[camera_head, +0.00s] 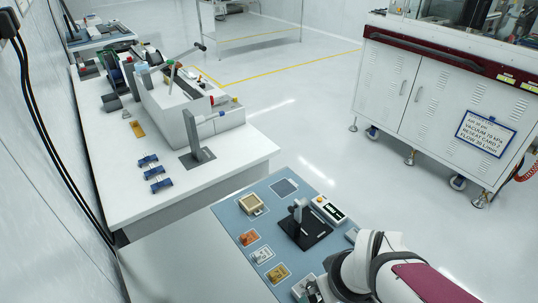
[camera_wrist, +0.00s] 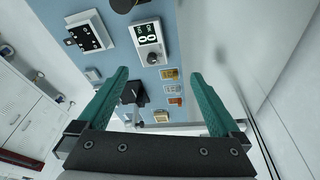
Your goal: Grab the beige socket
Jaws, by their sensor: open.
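The beige socket (camera_head: 252,204) is a square, frame-like block on a pale pad at the upper left of the blue mat (camera_head: 226,214). In the wrist view a small beige block (camera_wrist: 161,116), seemingly the same socket, lies past the coloured parts, between the fingers. My gripper (camera_wrist: 158,75) shows two teal fingers spread wide with nothing between them. It is above the mat and apart from the socket. In the head view my white arm reaches in from the lower right, and the gripper is mostly hidden or cut off at the bottom edge.
An orange part (camera_head: 248,238), a white part (camera_head: 262,255) and a gold part (camera_head: 277,273) line the mat's left side. A black stand (camera_head: 303,226) rises mid-mat, beside a device with a display (camera_head: 328,208). A white bench (camera_head: 110,180) with equipment stands behind left.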

